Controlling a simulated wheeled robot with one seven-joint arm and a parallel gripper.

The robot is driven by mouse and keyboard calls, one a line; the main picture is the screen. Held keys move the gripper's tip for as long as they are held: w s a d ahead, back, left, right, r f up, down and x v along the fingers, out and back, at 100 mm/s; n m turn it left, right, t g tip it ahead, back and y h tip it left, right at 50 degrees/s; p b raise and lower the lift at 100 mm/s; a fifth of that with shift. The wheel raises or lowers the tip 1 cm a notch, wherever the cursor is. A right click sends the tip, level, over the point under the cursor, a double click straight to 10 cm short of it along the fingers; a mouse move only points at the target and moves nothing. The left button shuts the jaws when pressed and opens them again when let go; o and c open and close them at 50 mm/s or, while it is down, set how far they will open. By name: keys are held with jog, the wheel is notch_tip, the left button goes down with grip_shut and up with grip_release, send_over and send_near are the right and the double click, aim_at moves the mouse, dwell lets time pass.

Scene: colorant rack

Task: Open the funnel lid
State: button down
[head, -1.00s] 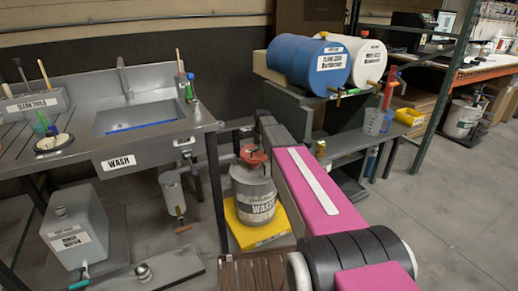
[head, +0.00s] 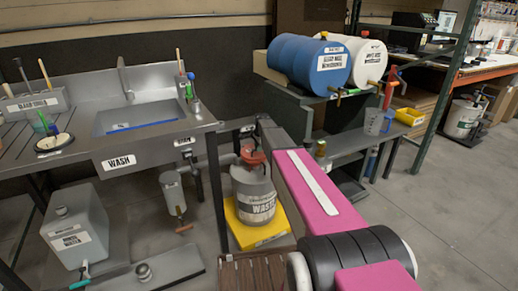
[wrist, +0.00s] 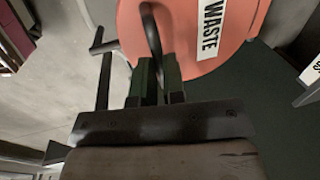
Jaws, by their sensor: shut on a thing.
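The funnel lid (wrist: 180,35) is a round orange-red disc with a white WASTE label, filling the upper middle of the wrist view. A dark curved handle (wrist: 150,30) stands at its left part. My gripper (wrist: 161,70) is shut on this handle, its dark green fingers close on both sides of it. In the head view the red funnel (head: 253,157) sits on top of the grey waste can (head: 253,195). There my gripper is hard to make out behind the arm. How far the lid is tilted cannot be told.
The waste can stands on a yellow platform (head: 245,232) beside the sink bench (head: 125,150) and its dark leg. Blue (head: 308,65) and white (head: 362,62) drums rest on a rack behind. The floor on the right (head: 450,200) is clear.

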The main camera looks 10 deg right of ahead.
jog(key=shift+w+a+r+g+h, duration=0.2)
jog(key=shift+w+r+g+h, duration=0.05)
jog(key=shift+w+r+g, duration=0.6)
jog(key=shift+w+a+r+g+h, duration=0.25)
jog(key=shift+w+r+g, duration=0.35)
jog(key=shift+r, duration=0.65)
jog(key=shift+w+a+r, duration=0.25)
jog(key=shift+w+r, duration=0.25)
jog(key=shift+w, duration=0.2)
jog(key=shift+w+a+r, duration=0.2)
jog(key=shift+w+r, duration=0.25)
jog(key=shift+w, duration=0.3)
jog(key=shift+w+a+r, duration=0.25)
jog(key=shift+w+r, duration=0.25)
jog(key=shift+w, duration=0.2)
jog(key=c, duration=1.3)
grip_release()
jog(key=shift+f, duration=0.1)
jog(key=shift+o, duration=0.6)
jog(key=shift+r, duration=0.2)
notch_tip(320, 180, up, 11)
send_over(256, 153)
jog(key=w+a, duration=0.1)
jog(key=w, duration=0.4)
jog(key=shift+w+a+f, duration=0.1)
jog(key=shift+a+f, duration=0.1)
